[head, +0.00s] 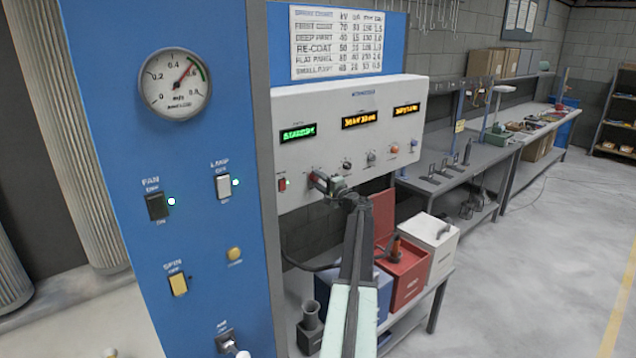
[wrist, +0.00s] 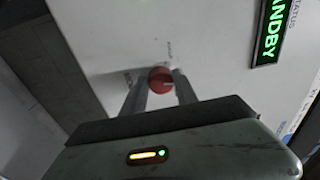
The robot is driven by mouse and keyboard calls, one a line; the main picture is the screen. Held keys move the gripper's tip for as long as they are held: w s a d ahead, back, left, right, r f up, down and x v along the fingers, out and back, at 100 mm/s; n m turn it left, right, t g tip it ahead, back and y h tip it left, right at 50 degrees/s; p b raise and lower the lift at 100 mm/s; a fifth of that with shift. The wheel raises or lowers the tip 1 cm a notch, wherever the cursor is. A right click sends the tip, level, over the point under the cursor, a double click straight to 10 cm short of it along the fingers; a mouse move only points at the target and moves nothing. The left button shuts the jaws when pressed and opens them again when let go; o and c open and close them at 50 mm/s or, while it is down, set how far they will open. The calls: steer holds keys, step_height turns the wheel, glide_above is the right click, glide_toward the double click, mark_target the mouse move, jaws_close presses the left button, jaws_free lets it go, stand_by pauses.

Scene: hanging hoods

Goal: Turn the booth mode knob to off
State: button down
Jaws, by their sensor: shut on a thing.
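A red knob (wrist: 160,80) sits on the front of the white control box (head: 350,95). In the wrist view my two fingers lie on either side of it, and my gripper is shut on it. A pale pointer mark shows on the knob's face, but the small labels around it are too blurred to read. In the head view my gripper (head: 326,184) reaches the lower left of the box and mostly hides the knob. The green display (wrist: 270,32) above the knob ends in "NDBY" in the wrist view; it also shows in the head view (head: 299,133).
A red rocker switch (head: 282,185) is just left of my gripper. Several other knobs run to the right along the box. A blue panel (head: 205,270) with a gauge (head: 175,83) and switches stands at left. A red bin (head: 408,275) and white bin (head: 437,240) sit below.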

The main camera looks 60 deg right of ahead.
steer(key=shift+w+n, duration=0.1)
steer(key=shift+n, duration=0.7)
steer(key=c, duration=0.9)
jaws_free()
steer(key=shift+w, duration=0.1)
steer(key=shift+c, duration=0.2)
steer(key=v, duration=0.8)
steer(key=shift+b, duration=0.35)
steer(key=shift+f+n, duration=0.15)
steer(key=shift+n, duration=0.15)
